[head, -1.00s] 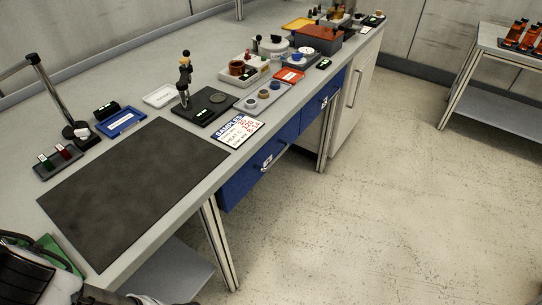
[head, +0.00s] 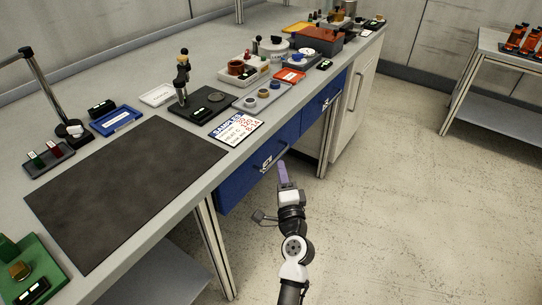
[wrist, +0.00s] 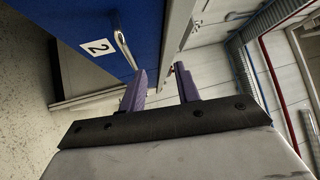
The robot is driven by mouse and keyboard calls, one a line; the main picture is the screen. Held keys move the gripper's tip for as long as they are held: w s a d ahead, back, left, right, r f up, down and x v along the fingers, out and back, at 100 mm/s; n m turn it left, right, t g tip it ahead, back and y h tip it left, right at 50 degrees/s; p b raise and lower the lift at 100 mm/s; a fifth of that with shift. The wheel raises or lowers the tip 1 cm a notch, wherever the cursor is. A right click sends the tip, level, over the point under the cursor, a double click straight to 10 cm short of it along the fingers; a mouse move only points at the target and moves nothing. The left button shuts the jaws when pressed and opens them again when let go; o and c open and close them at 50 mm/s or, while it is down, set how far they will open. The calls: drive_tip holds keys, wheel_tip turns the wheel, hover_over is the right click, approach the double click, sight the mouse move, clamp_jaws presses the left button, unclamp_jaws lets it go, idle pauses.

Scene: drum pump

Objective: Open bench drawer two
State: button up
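The blue drawer front (head: 240,188) under the bench's near part looks shut. In the wrist view the drawer front (wrist: 118,22) carries a white label with a "2" (wrist: 97,47) and a metal bar handle (wrist: 124,48). My gripper (head: 283,168) is just in front of the handle at the drawer's right part. In the wrist view its two purple fingers (wrist: 161,80) are apart with nothing between them. The handle's near end lies close to the left fingertip; I cannot tell whether they touch.
A second blue drawer (head: 318,108) is farther along the bench, beside a white cabinet (head: 355,100). Small items and a dark mat (head: 125,185) lie on the benchtop. A bench leg (head: 212,245) stands left of my arm. The floor (head: 430,210) to the right is clear.

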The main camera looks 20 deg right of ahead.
sight(277, 156)
drive_tip(key=s+f+m, duration=0.2)
drive_tip(key=s+f, duration=0.2)
drive_tip(key=f, duration=0.1)
drive_tip(key=shift+g, duration=0.4)
drive_tip(key=w+p, duration=0.1)
drive_tip(key=w, duration=0.3)
drive_tip(key=w+d+r+p, duration=0.1)
drive_tip(key=w, duration=0.4)
drive_tip(key=w+d+p, duration=0.1)
drive_tip(key=w+p, duration=0.1)
drive_tip(key=w, duration=0.3)
drive_tip(key=shift+r, duration=0.4)
drive_tip(key=shift+c, duration=0.4)
drive_tip(key=shift+s, duration=0.1)
clamp_jaws()
